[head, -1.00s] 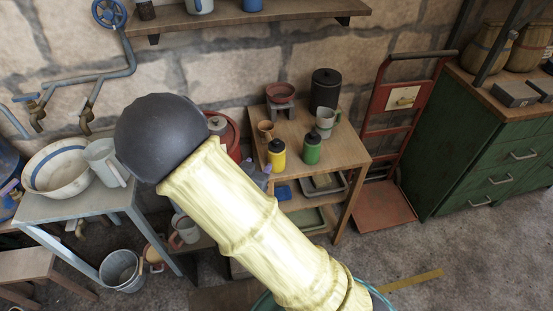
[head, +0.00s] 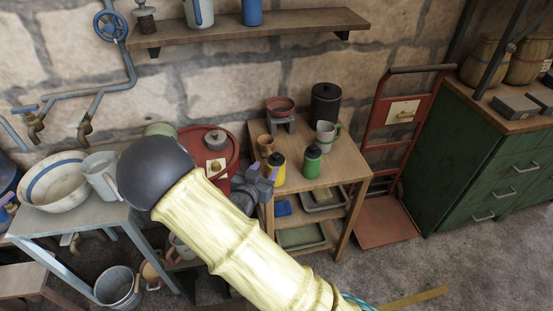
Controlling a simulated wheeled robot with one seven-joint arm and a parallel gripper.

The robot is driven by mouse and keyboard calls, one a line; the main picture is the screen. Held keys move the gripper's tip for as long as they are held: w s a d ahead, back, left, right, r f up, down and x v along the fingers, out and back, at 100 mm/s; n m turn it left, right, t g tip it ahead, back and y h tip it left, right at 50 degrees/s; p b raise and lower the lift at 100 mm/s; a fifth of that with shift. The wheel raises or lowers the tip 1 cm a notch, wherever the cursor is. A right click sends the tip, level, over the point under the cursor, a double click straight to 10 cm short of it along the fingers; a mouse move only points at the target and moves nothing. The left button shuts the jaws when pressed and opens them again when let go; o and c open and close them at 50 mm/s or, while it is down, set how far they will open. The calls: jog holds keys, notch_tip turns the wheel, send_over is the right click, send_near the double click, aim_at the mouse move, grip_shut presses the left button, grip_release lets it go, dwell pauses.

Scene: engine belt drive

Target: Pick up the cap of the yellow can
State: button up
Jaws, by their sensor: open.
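The yellow can (head: 279,176) stands upright on the top of the wooden shelf table, near its left front part. Its dark cap (head: 276,159) sits on top of it. My gripper (head: 264,171), grey with purple fingertips, is open just left of the yellow can in the picture and covers part of its left side. I cannot tell whether it touches the can. Nothing shows between the fingertips.
A green can (head: 312,168) with a dark cap stands close to the right. A brown cup (head: 266,145), a grey mug (head: 326,136) and a black canister (head: 325,104) stand behind. A red drum (head: 222,145) is left of the wooden table (head: 345,168).

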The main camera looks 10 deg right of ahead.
aim_at(275, 157)
jog(key=x, duration=0.5)
jog(key=shift+w+d+f, duration=0.1)
jog(key=shift+w+d, duration=0.1)
jog(key=shift+w, duration=0.05)
jog(key=shift+f+p+x, duration=0.15)
jog(key=shift+p+x, duration=0.1)
jog(key=shift+x, duration=1.05)
jog(key=shift+f+p+x, duration=0.2)
jog(key=shift+p+x, duration=0.05)
jog(key=shift+x, duration=1.05)
jog(key=shift+a, duration=0.15)
grip_shut()
